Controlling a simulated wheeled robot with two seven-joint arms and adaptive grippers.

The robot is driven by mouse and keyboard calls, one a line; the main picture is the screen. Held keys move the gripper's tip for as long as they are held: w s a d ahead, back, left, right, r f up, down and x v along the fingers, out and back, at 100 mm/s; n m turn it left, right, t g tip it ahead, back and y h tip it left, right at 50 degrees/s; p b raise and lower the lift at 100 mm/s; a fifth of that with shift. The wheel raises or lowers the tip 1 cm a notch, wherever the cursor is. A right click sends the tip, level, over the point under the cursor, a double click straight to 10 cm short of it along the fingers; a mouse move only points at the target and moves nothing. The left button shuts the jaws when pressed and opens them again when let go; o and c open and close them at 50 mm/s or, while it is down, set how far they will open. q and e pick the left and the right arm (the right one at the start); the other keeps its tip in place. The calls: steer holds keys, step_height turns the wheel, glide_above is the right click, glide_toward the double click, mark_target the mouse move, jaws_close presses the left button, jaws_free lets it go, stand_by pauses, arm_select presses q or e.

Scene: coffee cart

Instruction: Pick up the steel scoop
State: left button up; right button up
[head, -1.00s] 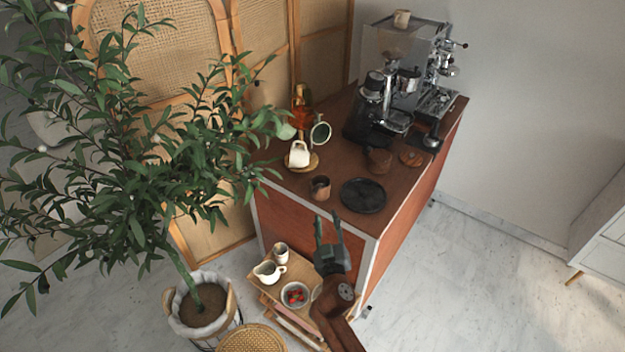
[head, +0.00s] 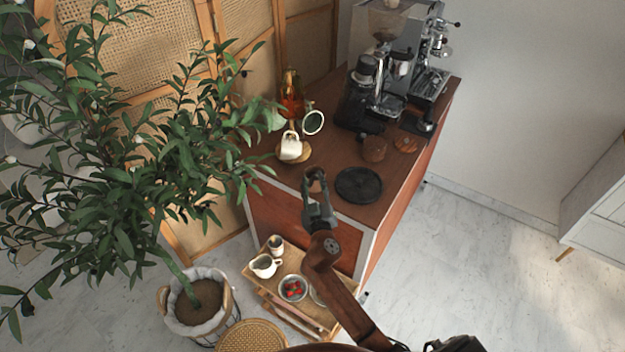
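I cannot make out a steel scoop anywhere in the head view. My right gripper (head: 316,185) is over the front left part of the brown counter (head: 338,148). Its two fingers are spread apart, one to each side in the picture, and they overlap a small dark brown cup (head: 314,172). The fingers partly hide this cup, and I cannot tell whether they touch it. A round black tray (head: 359,185) lies just right of the gripper. My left gripper is not in view.
A white cup (head: 291,147) sits on a wooden saucer beside an amber bottle (head: 291,95). A grinder (head: 362,95) and espresso machine (head: 430,80) stand at the back. A low wooden cart (head: 320,318) holds a pitcher and a bowl of berries. A potted tree (head: 197,310) fills the left.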

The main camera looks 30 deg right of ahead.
steer(key=shift+x, duration=0.8)
steer(key=shift+c, duration=0.3)
jaws_close()
